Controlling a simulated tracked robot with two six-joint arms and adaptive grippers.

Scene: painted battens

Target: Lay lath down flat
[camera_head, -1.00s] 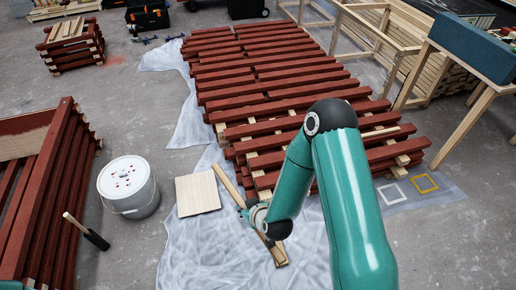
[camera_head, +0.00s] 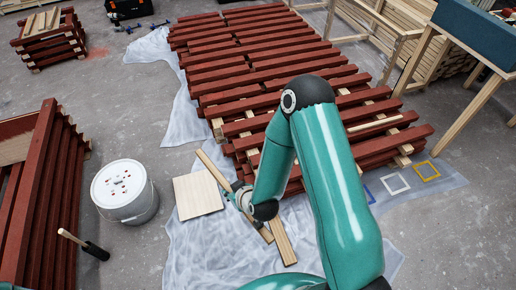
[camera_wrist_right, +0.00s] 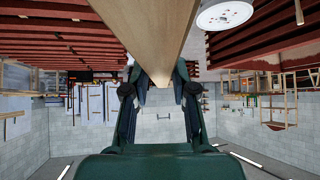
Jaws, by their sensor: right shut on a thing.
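My right gripper (camera_head: 240,195) is shut on a pale wooden lath (camera_head: 212,167), in the head view left of the batten stack's near end. The lath slants from upper left to lower right, and the gripper hides part of its middle. In the right wrist view the lath (camera_wrist_right: 150,35) runs from the top edge down between the fingers (camera_wrist_right: 160,85). I cannot tell how high it is above the sheet. A second pale lath (camera_head: 284,243) lies on the plastic sheet (camera_head: 200,250), close to the held lath's lower end. My left gripper is not in view.
A square pale board (camera_head: 198,196) lies left of the held lath. Red battens (camera_head: 250,75) are stacked behind.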

